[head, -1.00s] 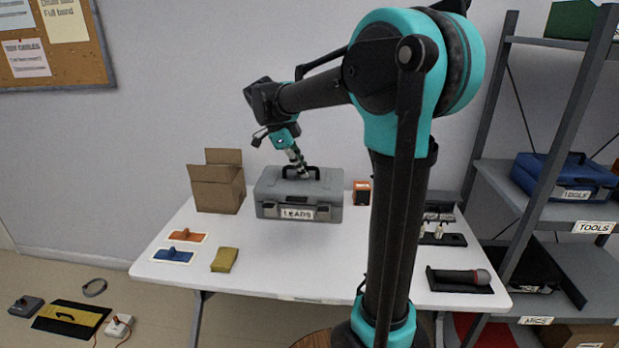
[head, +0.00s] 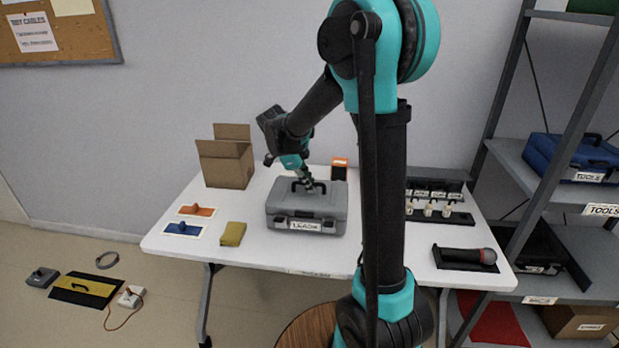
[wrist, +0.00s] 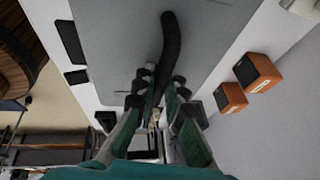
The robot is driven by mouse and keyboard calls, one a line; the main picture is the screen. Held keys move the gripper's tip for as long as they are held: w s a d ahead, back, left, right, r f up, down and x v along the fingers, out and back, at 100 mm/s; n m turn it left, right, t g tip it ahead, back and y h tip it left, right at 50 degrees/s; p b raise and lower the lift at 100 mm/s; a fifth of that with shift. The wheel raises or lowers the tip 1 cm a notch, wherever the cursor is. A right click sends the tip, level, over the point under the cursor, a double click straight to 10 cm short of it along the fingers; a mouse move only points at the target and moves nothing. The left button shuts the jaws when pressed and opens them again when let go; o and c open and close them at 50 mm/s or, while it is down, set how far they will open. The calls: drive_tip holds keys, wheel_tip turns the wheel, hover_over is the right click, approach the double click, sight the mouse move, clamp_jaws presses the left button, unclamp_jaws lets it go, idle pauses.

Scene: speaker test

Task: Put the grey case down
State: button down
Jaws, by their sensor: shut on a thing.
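In the wrist view, the handle (wrist: 170,45) runs to between my gripper's fingers (wrist: 160,88), with the case's grey lid (wrist: 215,30) behind. I cannot tell whether the case's underside touches the table.
An open cardboard box (head: 226,163) stands at the back left. A yellow sponge-like block (head: 232,234) lies left of the case. An orange box (head: 339,170) is behind it. A microphone (head: 466,255) lies at right. The table front is clear.

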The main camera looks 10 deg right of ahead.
drive_tip(key=shift+f, duration=1.05)
drive_tip(key=c, duration=1.6)
unclamp_jaws()
drive_tip(key=w+v, duration=0.1)
drive_tip(key=v, duration=1.1)
drive_tip(key=s+d+f+n+y, duration=0.1)
drive_tip(key=s+d+f+n, duration=0.1)
drive_tip(key=s+n, duration=0.1)
drive_tip(key=s+d+f+n+y, duration=0.1)
drive_tip(key=s+d+f+n, duration=0.1)
drive_tip(key=s+f+n, duration=0.1)
drive_tip(key=s+d+f+n+t, duration=0.1)
drive_tip(key=s+d+f+n, duration=0.1)
drive_tip(key=s+n, duration=0.2)
drive_tip(key=shift+s+d+f+y, duration=0.2)
drive_tip(key=shift+s+d+y, duration=0.1)
drive_tip(key=shift+d+y, duration=0.1)
drive_tip(key=s+f+n+t, duration=0.1)
drive_tip(key=s+f+n, duration=0.1)
drive_tip(key=s+n, duration=0.2)
drive_tip(key=s+d+f+n+y, duration=0.1)
drive_tip(key=s+f+n, duration=0.2)
drive_tip(key=s+n, duration=0.1)
drive_tip(key=s+d+f+n+t+y, duration=0.1)
drive_tip(key=s+f+n, duration=0.2)
drive_tip(key=s+n, duration=0.1)
drive_tip(key=shift+d+f+t, duration=0.15)
drive_tip(key=shift+f+t, duration=0.1)
drive_tip(key=shift+t, duration=0.05)
drive_tip(key=shift+w, duration=0.1)
